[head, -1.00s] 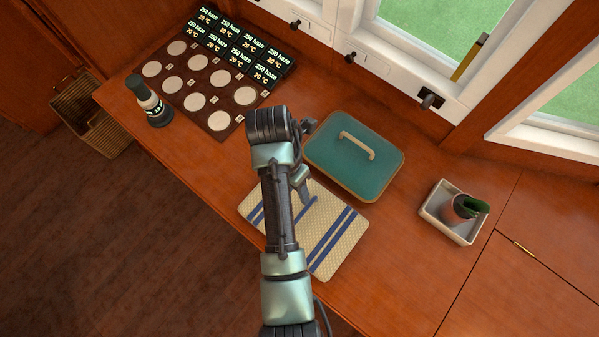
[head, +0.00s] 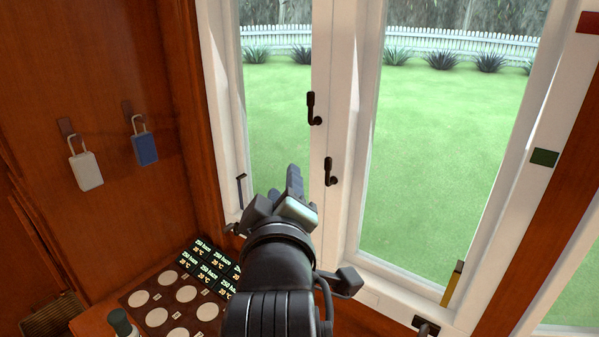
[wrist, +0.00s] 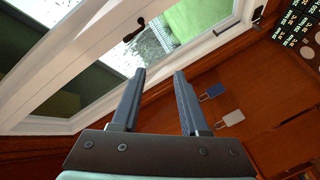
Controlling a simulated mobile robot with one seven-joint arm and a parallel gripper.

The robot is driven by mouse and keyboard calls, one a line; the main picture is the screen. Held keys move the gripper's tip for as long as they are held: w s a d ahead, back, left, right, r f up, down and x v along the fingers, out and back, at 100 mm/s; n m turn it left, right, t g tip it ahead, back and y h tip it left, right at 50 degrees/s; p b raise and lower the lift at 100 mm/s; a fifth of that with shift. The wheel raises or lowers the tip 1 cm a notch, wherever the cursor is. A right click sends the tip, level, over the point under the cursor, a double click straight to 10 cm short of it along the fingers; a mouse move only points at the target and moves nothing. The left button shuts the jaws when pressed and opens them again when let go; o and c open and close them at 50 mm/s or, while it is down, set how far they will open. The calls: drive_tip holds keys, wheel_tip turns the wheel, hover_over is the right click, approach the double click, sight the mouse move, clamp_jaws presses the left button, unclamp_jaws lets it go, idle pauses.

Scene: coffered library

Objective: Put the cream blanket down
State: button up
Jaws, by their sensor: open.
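My gripper (head: 293,188) is raised in front of the window in the head view, partly hidden behind my own wrist. In the wrist view my gripper (wrist: 159,76) shows two dark fingers spread apart with nothing between them. The cream blanket is not in view in either current picture.
A closed white-framed window (head: 322,215) with dark handles stands close ahead. Below, a dark board (head: 150,301) with pale discs lies beside black display tiles (head: 209,262) and a dark-capped bottle (head: 121,322).

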drive_tip(key=s+d+r+m+t, duration=0.1)
drive_tip(key=s+r+m+t, duration=0.4)
drive_tip(key=r, duration=0.8)
drive_tip(key=s+d+r+m+t, duration=0.1)
drive_tip(key=s+r+m+t, duration=0.4)
drive_tip(key=s+r, duration=0.6)
wheel_tip(320, 180, up, 2)
drive_tip(key=shift+m+t, duration=0.3)
drive_tip(key=shift+m, duration=0.1)
drive_tip(key=shift+d+r, duration=0.1)
wheel_tip(320, 180, up, 10)
drive_tip(key=p, duration=1)
